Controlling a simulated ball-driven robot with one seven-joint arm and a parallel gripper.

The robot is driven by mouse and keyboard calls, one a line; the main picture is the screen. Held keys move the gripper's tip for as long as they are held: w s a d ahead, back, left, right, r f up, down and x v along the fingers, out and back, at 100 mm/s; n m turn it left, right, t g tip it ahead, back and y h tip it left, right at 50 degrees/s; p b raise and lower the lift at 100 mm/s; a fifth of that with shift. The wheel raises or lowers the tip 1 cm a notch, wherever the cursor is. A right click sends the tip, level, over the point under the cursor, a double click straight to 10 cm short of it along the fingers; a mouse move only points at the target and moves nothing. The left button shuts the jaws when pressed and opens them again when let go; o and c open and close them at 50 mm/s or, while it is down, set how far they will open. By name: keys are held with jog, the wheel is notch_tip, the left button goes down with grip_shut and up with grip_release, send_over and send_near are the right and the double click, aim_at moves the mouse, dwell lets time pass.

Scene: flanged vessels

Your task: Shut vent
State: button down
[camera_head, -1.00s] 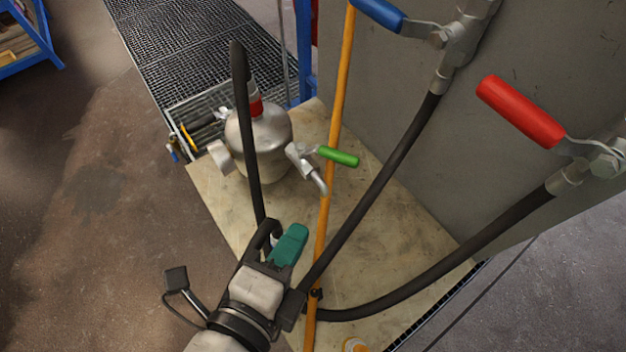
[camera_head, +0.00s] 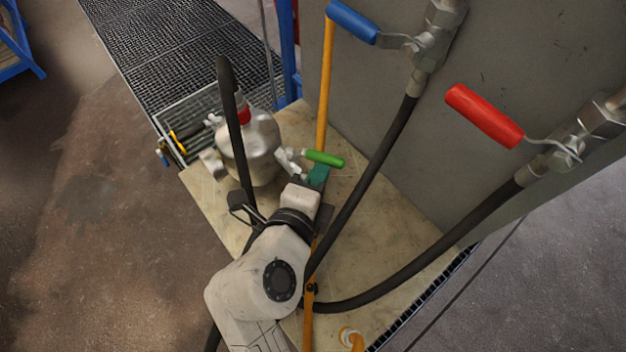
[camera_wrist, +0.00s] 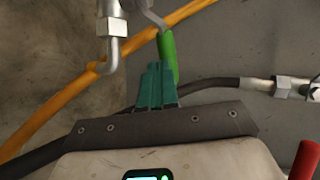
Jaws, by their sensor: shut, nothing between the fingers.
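A steel vessel (camera_head: 262,150) stands on the pale platform, with a small valve (camera_head: 290,160) on its right side. The valve has a green lever handle (camera_head: 323,158) pointing right, away from the vessel. No label shows which valve is the vent. In the wrist view the green handle (camera_wrist: 167,55) lies just beyond my fingertips, with the bent steel spout (camera_wrist: 112,50) to its left. My gripper (camera_head: 319,170) has teal fingers, closed together and empty. The fingers (camera_wrist: 158,68) overlap the handle's lower end in the wrist view; I cannot tell whether they touch it.
A blue lever (camera_head: 352,22) and a red lever (camera_head: 485,117) are on hose valves at the grey wall. Black hoses (camera_head: 375,170) and a yellow pipe (camera_head: 325,80) run close beside my arm. A metal grating (camera_head: 170,50) lies behind the vessel.

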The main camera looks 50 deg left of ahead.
aim_at(331, 163)
jog(key=shift+w+n+g+y, duration=0.3)
jog(key=shift+w+n+y, duration=0.1)
jog(key=shift+n+y, duration=0.25)
jog(key=w+n+g+y+p, duration=0.2)
jog(key=n+y, duration=0.1)
jog(key=shift+w+r+g, duration=0.15)
jog(key=shift+w+g, duration=0.1)
jog(key=shift+g, duration=0.05)
jog(key=shift+w+a+f+p, duration=0.1)
jog(key=shift+w+a+p, duration=0.15)
jog(key=shift+w+a, duration=0.25)
jog(key=shift+w+a+f+p, duration=0.1)
jog(key=shift+w+a+p, duration=0.15)
jog(key=shift+w, duration=0.45)
jog(key=shift+w+a+b, duration=0.3)
jog(key=shift+w+a, duration=0.6)
jog(key=shift+w, duration=0.1)
